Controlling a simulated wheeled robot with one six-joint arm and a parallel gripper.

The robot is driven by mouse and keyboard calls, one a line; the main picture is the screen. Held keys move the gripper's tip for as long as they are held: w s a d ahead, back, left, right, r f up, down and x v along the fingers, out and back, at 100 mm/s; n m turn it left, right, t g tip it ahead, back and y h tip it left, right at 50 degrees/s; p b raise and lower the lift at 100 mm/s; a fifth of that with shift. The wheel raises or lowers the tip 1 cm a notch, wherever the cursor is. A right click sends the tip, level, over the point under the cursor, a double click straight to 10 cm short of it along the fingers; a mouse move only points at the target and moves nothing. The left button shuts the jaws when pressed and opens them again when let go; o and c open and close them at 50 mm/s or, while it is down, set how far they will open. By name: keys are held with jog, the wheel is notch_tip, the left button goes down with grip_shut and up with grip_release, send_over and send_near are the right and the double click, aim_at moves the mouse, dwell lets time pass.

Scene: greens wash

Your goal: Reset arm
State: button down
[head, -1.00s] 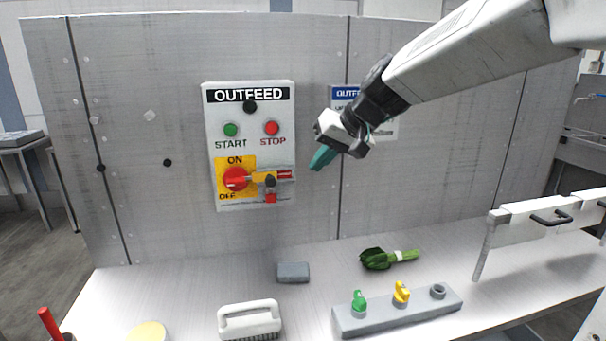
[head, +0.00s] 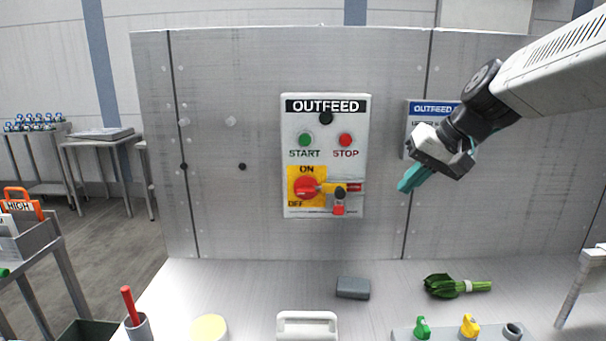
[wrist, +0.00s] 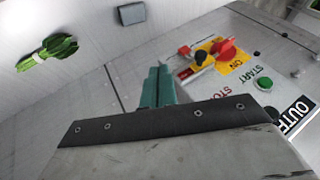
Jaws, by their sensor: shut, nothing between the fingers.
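My gripper (head: 414,178) is in front of the grey back panel, to the right of the OUTFEED control box (head: 326,238). Its teal fingers are together and empty, and they point down and left. In the wrist view the shut fingers (wrist: 158,82) show in the middle, with the control box to their right. The box carries a green START button (head: 305,139), a red STOP button (head: 345,140) and a red rotary switch (head: 306,188) on a yellow plate. A red padlock (head: 339,209) hangs beside the switch. The fingers are apart from the box.
On the bench lie a grey block (head: 353,288), a tied bunch of greens (head: 456,286), a white-handled brush (head: 307,322) and a rack with green and yellow tags (head: 405,334). A cup with a red-handled tool (head: 139,327) stands left. A blue-headed sign (head: 420,108) is behind my gripper.

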jog(key=s+f+g+h, duration=0.1)
jog(key=s+f, duration=0.4)
jog(key=s, duration=0.8)
jog(key=s+d+f+n+g+h, duration=0.1)
jog(key=s+f, duration=0.4)
jog(key=s, duration=0.9)
jog(key=g+h, duration=0.1)
jog(key=h, duration=0.1)
jog(key=shift+d+g+h, duration=0.2)
jog(key=shift+g+h, duration=0.1)
jog(key=shift+h, duration=0.1)
